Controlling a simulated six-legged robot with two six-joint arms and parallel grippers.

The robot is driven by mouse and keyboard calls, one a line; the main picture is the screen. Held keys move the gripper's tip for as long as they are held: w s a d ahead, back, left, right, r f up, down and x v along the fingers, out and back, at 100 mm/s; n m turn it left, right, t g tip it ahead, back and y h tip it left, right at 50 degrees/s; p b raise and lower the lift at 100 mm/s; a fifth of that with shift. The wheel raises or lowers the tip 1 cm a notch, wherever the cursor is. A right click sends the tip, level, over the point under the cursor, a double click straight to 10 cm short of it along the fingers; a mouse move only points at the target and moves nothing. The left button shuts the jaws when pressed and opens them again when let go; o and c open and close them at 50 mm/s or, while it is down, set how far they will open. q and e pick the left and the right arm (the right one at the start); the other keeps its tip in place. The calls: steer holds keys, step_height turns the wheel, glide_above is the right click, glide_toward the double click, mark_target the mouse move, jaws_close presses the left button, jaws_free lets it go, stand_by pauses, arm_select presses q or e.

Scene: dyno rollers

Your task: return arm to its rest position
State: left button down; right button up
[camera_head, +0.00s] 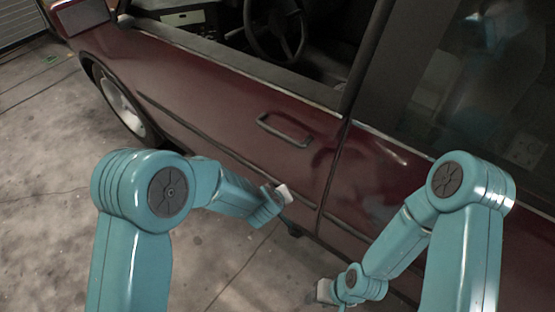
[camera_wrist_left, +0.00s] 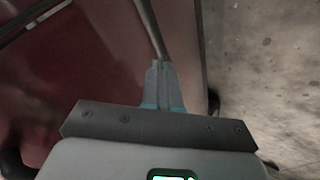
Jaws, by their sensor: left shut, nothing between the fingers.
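My left arm (camera_head: 225,188) reaches in from the left, bent at the elbow, with its wrist in front of the lower part of the dark red car door (camera_head: 235,118). My left gripper (camera_head: 287,223) is small in the head view and partly hidden by its own wrist. In the left wrist view its fingers (camera_wrist_left: 161,68) are together and empty, close to a grey trim strip (camera_wrist_left: 149,22) on the door; I cannot tell if they touch it. My right arm (camera_head: 400,245) is folded down at the right. Its gripper (camera_head: 325,291) is low, and its fingers cannot be made out.
The car fills the back and right, with a door handle (camera_head: 284,130), an open window, a steering wheel (camera_head: 275,28) and a front wheel (camera_head: 122,105). Bare concrete floor (camera_head: 45,200) lies at the left and between my arms.

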arm_select(q)
steer(key=s+a+f+n+g+y, duration=0.1)
steer(key=s+a+f+g, duration=0.1)
steer(key=s+a+f, duration=0.45)
steer(key=s+a+f+g, duration=0.15)
steer(key=a+f, duration=0.25)
steer(key=a, duration=0.5)
steer(key=s+d+m+g+h, duration=0.1)
steer(key=s+m+g+h, duration=0.1)
steer(key=s, duration=1.5)
steer(key=shift+f+m+g, duration=0.35)
steer(key=shift+m+g, duration=0.2)
steer(key=shift+m, duration=0.45)
